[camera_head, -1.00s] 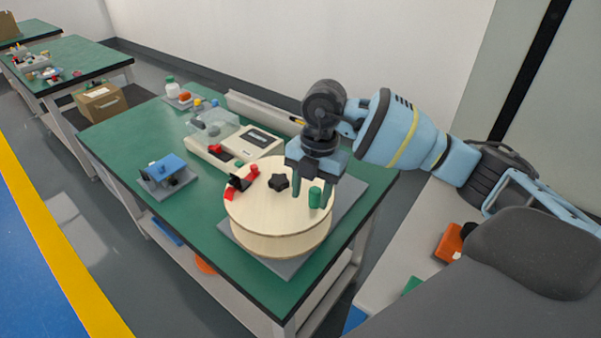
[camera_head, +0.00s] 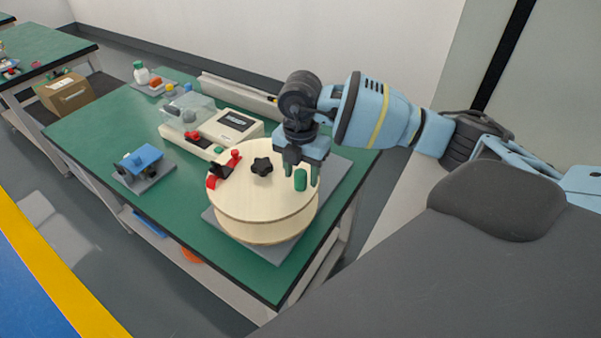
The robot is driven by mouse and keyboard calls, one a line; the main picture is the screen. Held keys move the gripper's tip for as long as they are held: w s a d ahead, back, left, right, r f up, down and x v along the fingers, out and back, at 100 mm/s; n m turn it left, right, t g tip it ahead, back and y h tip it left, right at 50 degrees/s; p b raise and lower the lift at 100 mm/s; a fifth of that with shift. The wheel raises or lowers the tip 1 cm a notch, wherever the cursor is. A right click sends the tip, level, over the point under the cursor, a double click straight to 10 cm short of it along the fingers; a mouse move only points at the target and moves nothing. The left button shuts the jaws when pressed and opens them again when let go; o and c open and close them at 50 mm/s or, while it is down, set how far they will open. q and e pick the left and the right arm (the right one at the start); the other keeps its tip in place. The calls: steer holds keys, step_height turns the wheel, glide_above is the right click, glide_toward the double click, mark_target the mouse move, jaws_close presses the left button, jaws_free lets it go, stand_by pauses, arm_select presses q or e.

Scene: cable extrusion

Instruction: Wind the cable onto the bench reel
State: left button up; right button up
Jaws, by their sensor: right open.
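The bench reel (camera_head: 245,212) is a pale wooden drum on a grey base plate (camera_head: 283,243) on the green bench. Its top carries a black star knob (camera_head: 262,166), a red and black clamp (camera_head: 222,170) at the left and a green upright handle (camera_head: 300,180) at the right. My right gripper (camera_head: 301,180) points down at the green handle. Its jaws are open, with one finger to each side of the handle. Whether they touch it I cannot tell. No cable can be made out on the reel. My left gripper is not in view.
Behind the reel stands a cream machine (camera_head: 225,128) with a dark display and a clear cover. A blue device (camera_head: 143,160) on a grey plate sits at the left. A tray with small bottles (camera_head: 150,82) is at the back. The bench's front left is bare.

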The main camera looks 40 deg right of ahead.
steer(key=shift+f, duration=0.45)
jaws_close()
steer(key=shift+w+d, duration=0.1)
